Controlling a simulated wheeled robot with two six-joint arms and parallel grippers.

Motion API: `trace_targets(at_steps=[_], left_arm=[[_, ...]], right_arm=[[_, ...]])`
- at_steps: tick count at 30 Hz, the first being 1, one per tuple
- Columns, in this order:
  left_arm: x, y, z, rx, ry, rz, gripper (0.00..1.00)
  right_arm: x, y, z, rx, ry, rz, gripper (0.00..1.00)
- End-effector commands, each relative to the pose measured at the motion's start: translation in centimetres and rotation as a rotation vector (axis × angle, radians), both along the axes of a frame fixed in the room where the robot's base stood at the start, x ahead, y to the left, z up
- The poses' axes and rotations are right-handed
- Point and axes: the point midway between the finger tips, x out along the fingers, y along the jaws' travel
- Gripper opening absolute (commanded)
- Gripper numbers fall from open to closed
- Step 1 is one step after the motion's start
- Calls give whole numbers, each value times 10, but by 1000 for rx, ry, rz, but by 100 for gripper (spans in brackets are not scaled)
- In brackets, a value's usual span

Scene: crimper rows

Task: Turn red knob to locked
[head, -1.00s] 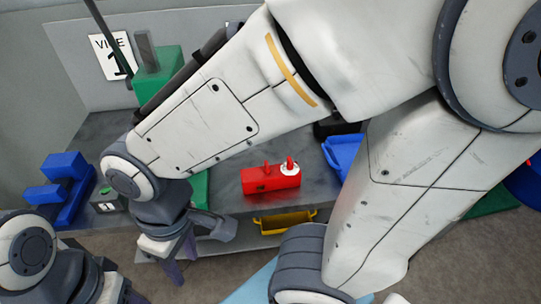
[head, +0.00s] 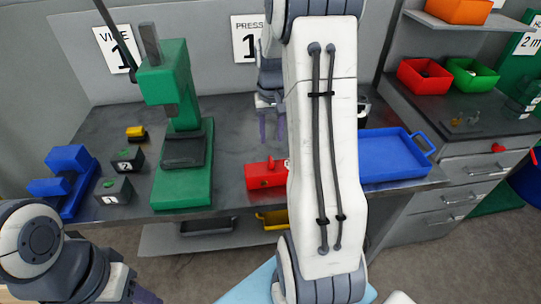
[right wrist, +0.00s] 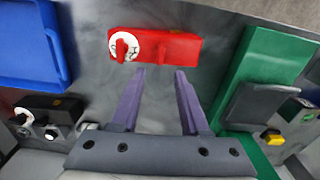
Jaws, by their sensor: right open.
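The red box (head: 262,177) sits on the grey bench, with a small red upright part on top; its right end is hidden behind my right arm in the head view. In the right wrist view the red box (right wrist: 175,46) shows a red knob (right wrist: 121,46) on a white, marked dial. My right gripper (head: 271,135) is behind the box, towards the back wall. Its purple fingers are open and empty in the right wrist view (right wrist: 160,73), with tips close to the box edge, right of the knob. My left gripper (head: 145,297) is at the bottom left, mostly cut off.
A green press (head: 185,130) stands left of the box, a blue tray (head: 393,155) right of it. Two dark numbered blocks, one of them here (head: 114,191), and a blue vise (head: 67,180) are at the left. Red (head: 424,77) and green bins (head: 472,76) are at the back right.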

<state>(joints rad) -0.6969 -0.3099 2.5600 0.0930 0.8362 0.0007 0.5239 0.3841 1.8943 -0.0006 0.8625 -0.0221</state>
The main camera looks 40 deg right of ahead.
Motion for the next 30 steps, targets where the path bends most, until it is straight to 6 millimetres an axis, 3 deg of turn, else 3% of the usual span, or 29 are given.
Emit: trace_targets(at_steps=[12,18,26,30], left_arm=[[0,0,14,0,0,1,50],[0,0,16,0,0,1,50],[0,0,16,0,0,1,50],[0,0,16,0,0,1,50]], right_arm=[[-1,2,-73,3,4,2,45],[-1,2,-87,1,2,2,45],[-1,2,-88,0,0,2,45],[-1,2,-88,0,0,2,0]])
